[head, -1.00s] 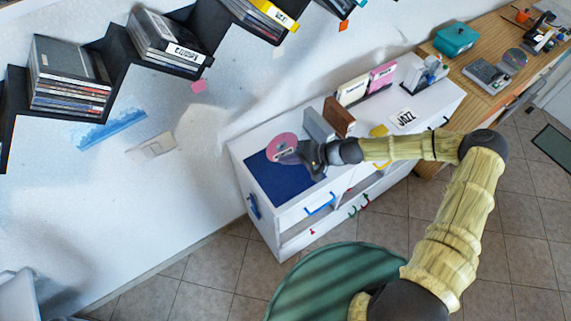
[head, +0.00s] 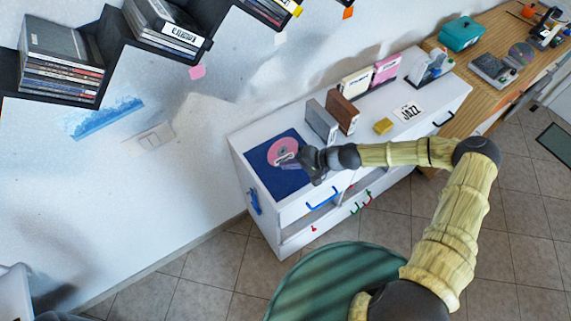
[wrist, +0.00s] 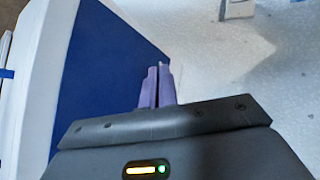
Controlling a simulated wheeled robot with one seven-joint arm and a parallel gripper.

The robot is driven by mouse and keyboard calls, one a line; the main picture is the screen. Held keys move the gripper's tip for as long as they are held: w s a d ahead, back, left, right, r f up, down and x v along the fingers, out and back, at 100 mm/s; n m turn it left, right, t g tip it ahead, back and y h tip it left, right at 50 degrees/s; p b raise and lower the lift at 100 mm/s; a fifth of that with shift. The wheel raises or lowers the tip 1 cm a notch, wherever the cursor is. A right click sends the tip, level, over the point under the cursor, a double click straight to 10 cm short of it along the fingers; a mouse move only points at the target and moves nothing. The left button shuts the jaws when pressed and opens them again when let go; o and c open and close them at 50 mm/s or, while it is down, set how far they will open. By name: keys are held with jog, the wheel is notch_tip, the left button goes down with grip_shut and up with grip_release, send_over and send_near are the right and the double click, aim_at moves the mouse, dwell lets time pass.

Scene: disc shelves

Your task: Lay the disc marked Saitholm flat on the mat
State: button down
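The pink disc (head: 279,149) is over the dark blue mat (head: 262,180) on the left end of the white cabinet, face up and looking roughly level. Its label is too small to read. My gripper (head: 290,161) reaches over it from the right and is shut on its near part. In the wrist view the two fingers (wrist: 157,88) are close together, and the disc cannot be made out there except perhaps as a thin line between them. The mat also shows in the wrist view (wrist: 110,75). I cannot tell whether the disc touches the mat.
A grey case (head: 320,122) and a brown case (head: 343,113) stand just right of the mat. A yellow block (head: 383,126) and a JAZZ card (head: 408,111) lie farther right. Stepped wall shelves (head: 115,45) hold discs at upper left. A green round top (head: 335,285) is in front.

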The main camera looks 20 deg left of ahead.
notch_tip(320, 180, down, 3)
jog(key=shift+f+b, duration=0.15)
jog(key=shift+b, duration=1)
jog(key=shift+w, duration=0.15)
jog(key=c, duration=1.8)
grip_release()
jog(key=shift+s+a, duration=0.15)
jog(key=shift+s, duration=0.05)
jog(key=shift+c, duration=0.2)
jog(key=shift+w+d, duration=0.2)
jog(key=shift+d, duration=0.2)
jog(key=shift+d+r+p, duration=0.35)
jog(key=shift+d+r, duration=0.25)
jog(key=shift+d, duration=0.05)
jog(key=shift+p+v, duration=0.65)
jog(key=shift+v, duration=2.25)
jog(key=shift+f, duration=0.1)
